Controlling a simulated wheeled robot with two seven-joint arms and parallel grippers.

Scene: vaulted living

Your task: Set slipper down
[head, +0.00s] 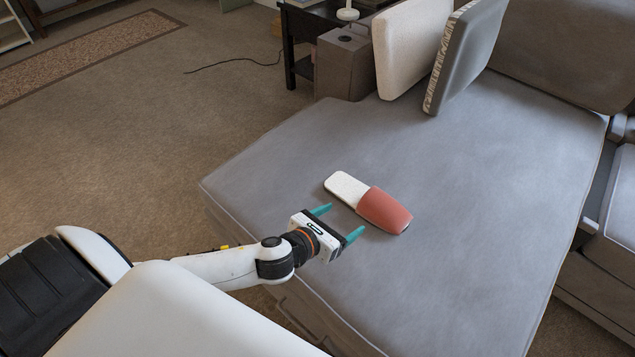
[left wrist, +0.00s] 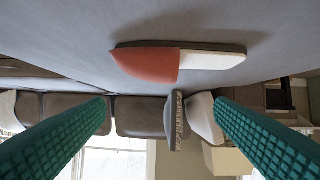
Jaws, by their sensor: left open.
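A slipper (head: 383,209) with a red-orange toe cover and a white insole lies on the grey seat of the sofa (head: 480,200). It also shows in the left wrist view (left wrist: 150,63), near the top middle. My left gripper (head: 342,222) has its teal fingers apart, with nothing between them. It is just in front of the slipper, on its near left side, and appears apart from it. In the left wrist view the two fingers (left wrist: 160,120) are spread wide at the left and right. My right gripper is not in view.
Two upright cushions, one cream (head: 405,45) and one grey (head: 465,50), stand at the back of the seat. A dark side table (head: 298,45) stands behind the sofa. The seat around the slipper is clear. Open carpet (head: 140,130) lies to the left.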

